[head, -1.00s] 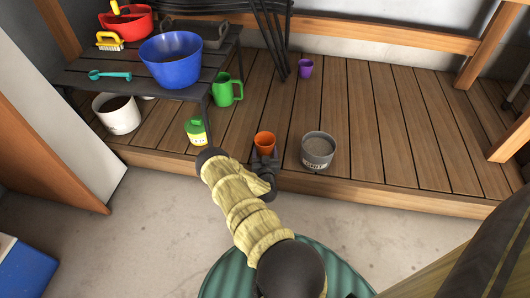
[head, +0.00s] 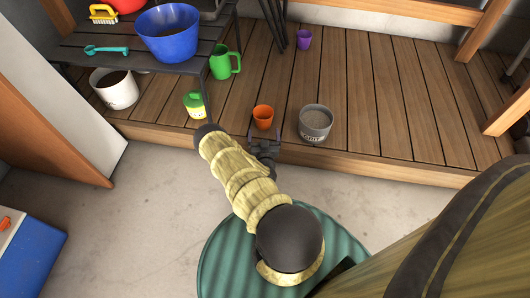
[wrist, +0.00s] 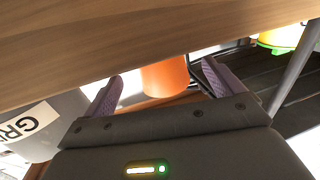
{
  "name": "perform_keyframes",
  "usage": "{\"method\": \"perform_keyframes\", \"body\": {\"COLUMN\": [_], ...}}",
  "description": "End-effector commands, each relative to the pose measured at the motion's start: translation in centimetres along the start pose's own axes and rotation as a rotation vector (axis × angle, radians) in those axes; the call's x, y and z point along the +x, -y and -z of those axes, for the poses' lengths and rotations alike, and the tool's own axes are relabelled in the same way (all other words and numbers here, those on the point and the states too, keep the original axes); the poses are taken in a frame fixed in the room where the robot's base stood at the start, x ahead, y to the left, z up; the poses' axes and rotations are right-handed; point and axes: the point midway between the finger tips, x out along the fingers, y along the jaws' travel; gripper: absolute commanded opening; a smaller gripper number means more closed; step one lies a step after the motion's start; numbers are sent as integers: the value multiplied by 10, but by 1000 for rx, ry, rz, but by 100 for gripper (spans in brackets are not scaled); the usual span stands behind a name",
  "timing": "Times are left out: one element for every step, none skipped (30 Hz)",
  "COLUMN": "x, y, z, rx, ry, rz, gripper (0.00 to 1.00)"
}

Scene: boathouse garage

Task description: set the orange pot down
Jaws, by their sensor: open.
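The orange pot (head: 263,117) stands upright on the wooden deck, near its front edge, left of the grey bucket. Nothing is held.
A grey bucket (head: 315,123) with grey contents stands right of the pot. A yellow-green container (head: 195,105) and a green jug (head: 226,62) stand to the left. A purple cup (head: 304,39) is farther back. A dark table (head: 150,64) holds a blue bowl (head: 168,34).

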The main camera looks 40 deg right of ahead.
Motion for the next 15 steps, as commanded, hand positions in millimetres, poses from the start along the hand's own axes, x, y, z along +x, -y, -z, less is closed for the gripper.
{"method": "perform_keyframes", "body": {"x": [-11,-17,-26,-32,-37,-46,-52,-58,-66,-72,-78,-85,-91,-96,-102], "y": [0,0,-1,-1,0,0,-1,-1,0,0,0,0,0,-1,0], "z": [5,5,4,4,5,4,4,4,4,4,4,4,4,4,3], "rx": [-1,-1,-1,-2,-2,-1,-2,-2,-2,-1,-2,-2,-2,-3,-2], "ry": [3,3,4,3,3,3,3,3,3,3,3,3,2,3,2], "rz": [0,-1,-1,0,0,0,-1,-1,0,0,0,0,0,0,0], "gripper": [93,93,93,93,93,93,93,93,93,93,93,93,93,93,93]}}
